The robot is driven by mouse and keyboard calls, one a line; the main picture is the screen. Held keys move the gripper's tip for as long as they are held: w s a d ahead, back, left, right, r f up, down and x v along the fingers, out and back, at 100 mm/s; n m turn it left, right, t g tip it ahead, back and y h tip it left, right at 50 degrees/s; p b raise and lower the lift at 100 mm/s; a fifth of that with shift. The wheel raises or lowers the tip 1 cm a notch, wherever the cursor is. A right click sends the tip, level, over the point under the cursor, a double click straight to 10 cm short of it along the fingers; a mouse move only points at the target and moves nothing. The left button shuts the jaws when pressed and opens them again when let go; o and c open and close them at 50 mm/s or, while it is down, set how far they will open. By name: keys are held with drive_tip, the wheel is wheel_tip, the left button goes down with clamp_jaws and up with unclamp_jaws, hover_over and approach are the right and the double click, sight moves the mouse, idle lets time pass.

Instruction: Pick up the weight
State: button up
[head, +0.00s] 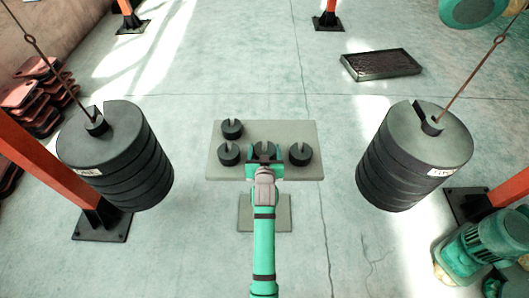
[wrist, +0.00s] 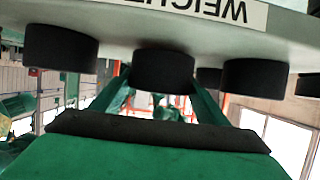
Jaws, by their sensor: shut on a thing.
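Several small black slotted weights stand on a pale square plate (head: 295,132) in the middle of the head view. My gripper (head: 264,161) reaches in from the front edge and is shut on the front middle weight (head: 264,147). In the wrist view, which looks upside down, the green fingers lie on both sides of this weight (wrist: 163,70). It seems to be at the plate; I cannot tell whether it is clear of it. Other weights stand left (head: 228,154), right (head: 301,154) and behind left (head: 232,128).
Large stacks of black discs hang on rods at the left (head: 125,165) and right (head: 402,160). A dark tray (head: 381,64) lies on the floor at the back right. Orange posts stand at both sides. A green motor (head: 468,250) is at the lower right. The plate's edge bears a label (wrist: 215,10).

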wheel_tip(320, 180, up, 3)
drive_tip(key=shift+r, duration=0.1)
drive_tip(key=w+r+v, duration=0.1)
drive_tip(key=r+v, duration=0.2)
drive_tip(key=v, duration=1.3)
drive_tip(key=shift+d+r, duration=0.15)
drive_tip(key=shift+d, duration=0.3)
